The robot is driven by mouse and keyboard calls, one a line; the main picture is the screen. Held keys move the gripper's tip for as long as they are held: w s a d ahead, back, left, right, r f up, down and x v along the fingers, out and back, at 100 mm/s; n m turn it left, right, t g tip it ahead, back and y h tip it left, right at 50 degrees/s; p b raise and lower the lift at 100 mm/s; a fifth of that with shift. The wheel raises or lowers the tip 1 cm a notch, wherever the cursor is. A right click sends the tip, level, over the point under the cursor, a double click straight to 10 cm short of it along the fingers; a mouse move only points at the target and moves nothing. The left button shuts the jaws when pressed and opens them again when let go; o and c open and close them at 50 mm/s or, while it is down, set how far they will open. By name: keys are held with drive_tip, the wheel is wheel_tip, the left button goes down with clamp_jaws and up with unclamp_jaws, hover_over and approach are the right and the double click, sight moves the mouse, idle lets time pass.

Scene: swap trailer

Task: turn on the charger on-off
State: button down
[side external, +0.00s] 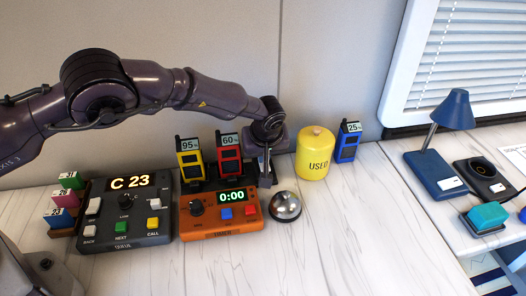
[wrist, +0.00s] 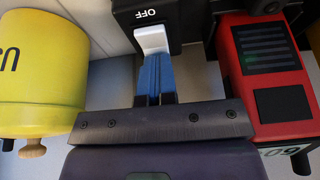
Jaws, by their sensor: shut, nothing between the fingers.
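The black charger (side external: 199,186) stands at the back against the wall, holding a yellow battery (side external: 190,163) marked 95% and a red battery (side external: 229,158) marked 60%. In the wrist view the charger's end (wrist: 177,17) shows the word OFF beside a white switch lever (wrist: 151,39). My gripper (side external: 265,180) is down at the charger's right end. In the wrist view its blue fingertips (wrist: 155,72) are together and empty, right at the white lever. I cannot tell whether they touch it. The lever is hidden in the side view.
A metal bell (side external: 285,206) and an orange timer (side external: 220,218) are in front. The red battery (wrist: 264,70) is close in the wrist view.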

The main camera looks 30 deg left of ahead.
drive_tip(key=shift+s+d+f, duration=0.35)
drive_tip(key=shift+s+d, duration=0.25)
drive_tip(key=shift+s, duration=0.15)
drive_tip(key=v, duration=1.4)
drive_tip(key=shift+w+r, duration=0.15)
drive_tip(key=shift+r, duration=0.1)
drive_tip(key=shift+w+a+r+y, duration=0.25)
drive_tip(key=shift+w+a+y, duration=0.1)
drive_tip(key=shift+w, duration=0.1)
drive_tip(key=x, duration=1.4)
drive_tip(key=shift+d, duration=0.25)
